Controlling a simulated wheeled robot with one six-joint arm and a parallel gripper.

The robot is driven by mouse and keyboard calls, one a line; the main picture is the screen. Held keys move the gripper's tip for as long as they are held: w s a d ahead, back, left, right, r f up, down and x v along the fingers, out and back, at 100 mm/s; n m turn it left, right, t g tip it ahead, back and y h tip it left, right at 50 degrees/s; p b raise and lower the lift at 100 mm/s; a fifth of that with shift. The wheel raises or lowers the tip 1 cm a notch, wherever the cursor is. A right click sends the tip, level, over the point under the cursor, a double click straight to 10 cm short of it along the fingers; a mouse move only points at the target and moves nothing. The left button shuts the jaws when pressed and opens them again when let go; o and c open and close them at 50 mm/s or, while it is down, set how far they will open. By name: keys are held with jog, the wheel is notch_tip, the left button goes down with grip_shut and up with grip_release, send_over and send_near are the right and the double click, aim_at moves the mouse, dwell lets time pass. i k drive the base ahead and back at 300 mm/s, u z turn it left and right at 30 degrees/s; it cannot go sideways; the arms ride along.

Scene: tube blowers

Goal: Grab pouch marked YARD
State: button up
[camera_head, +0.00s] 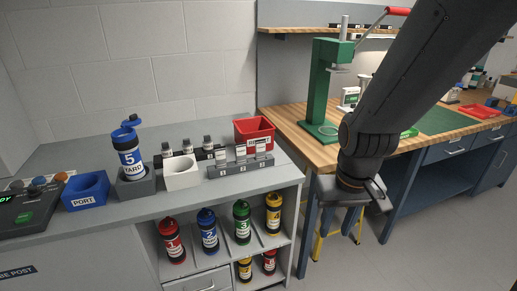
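A blue canister (129,156) with a blue cap and a white label reading "5" and "YARD" stands upright in a grey square holder (136,187) on the left counter. No other thing in view carries a readable YARD marking. My gripper (355,196) hangs at the end of my dark arm at right of centre, well to the right of the canister and apart from it.
A blue PORT cup (86,191) and a white cup (182,173) flank the canister. A red bin (254,131) and a numbered grey rack (240,166) stand to the right. Numbered canisters (208,230) fill the shelf below. A wooden bench with a green press (322,90) stands at right.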

aim_at(240, 148)
jog(key=u, duration=0.4)
jog(key=i, duration=0.95)
jog(key=u, duration=0.75)
